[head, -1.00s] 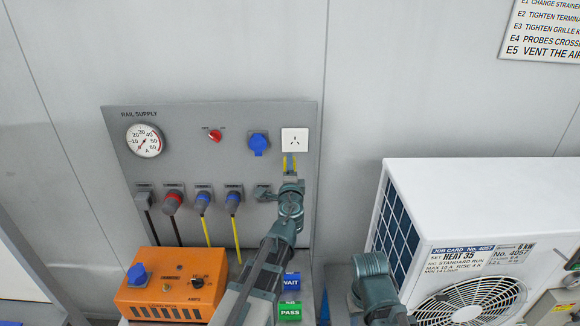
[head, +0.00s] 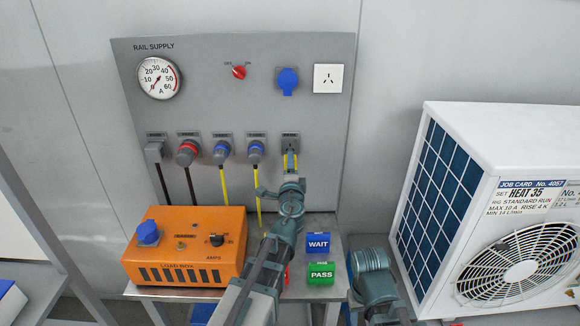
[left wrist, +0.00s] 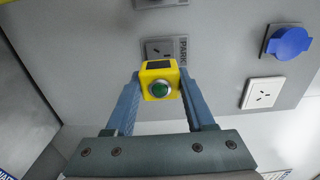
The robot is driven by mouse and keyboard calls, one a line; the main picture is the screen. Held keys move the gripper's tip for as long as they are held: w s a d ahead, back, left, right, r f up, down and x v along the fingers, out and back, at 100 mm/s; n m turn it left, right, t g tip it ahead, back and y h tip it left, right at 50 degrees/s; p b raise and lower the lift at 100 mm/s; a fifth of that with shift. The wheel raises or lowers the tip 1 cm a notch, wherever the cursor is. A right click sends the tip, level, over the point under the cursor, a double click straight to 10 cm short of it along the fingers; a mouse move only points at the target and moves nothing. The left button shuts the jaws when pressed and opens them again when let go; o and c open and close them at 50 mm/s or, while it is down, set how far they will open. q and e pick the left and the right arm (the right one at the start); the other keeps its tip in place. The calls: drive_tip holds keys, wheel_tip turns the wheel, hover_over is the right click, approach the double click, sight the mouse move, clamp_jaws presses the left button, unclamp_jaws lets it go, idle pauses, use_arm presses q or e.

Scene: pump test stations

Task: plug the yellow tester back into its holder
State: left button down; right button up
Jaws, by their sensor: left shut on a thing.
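My left gripper (head: 290,165) is shut on the yellow tester (left wrist: 160,80), a small block with a dark window and a round green button. In the left wrist view the tester sits between the two blue fingers (left wrist: 158,88). In the head view only slivers of yellow (head: 286,160) show by the fingers. The holder, a grey socket marked PARK (left wrist: 160,48), is right behind the tester in the wrist view; it also shows at the right end of the lower row in the head view (head: 290,140). The tester covers the holder's lower part. I cannot tell whether they touch.
Left of the holder, several plugs with hanging cables (head: 222,150) fill the row. A white socket (head: 328,78) and a blue capped socket (head: 288,80) are above. An orange load box (head: 185,250) and WAIT (head: 318,243) and PASS (head: 321,272) blocks stand below.

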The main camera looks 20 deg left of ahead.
sight(290, 148)
use_arm(q)
drive_tip(key=shift+w+r, duration=0.1)
drive_tip(key=shift+x, duration=2.8)
drive_tip(key=shift+w+a, duration=0.2)
drive_tip(key=shift+w, duration=0.4)
idle(1.0)
drive_tip(key=shift+c, duration=0.9)
unclamp_jaws()
drive_tip(key=shift+s, duration=0.1)
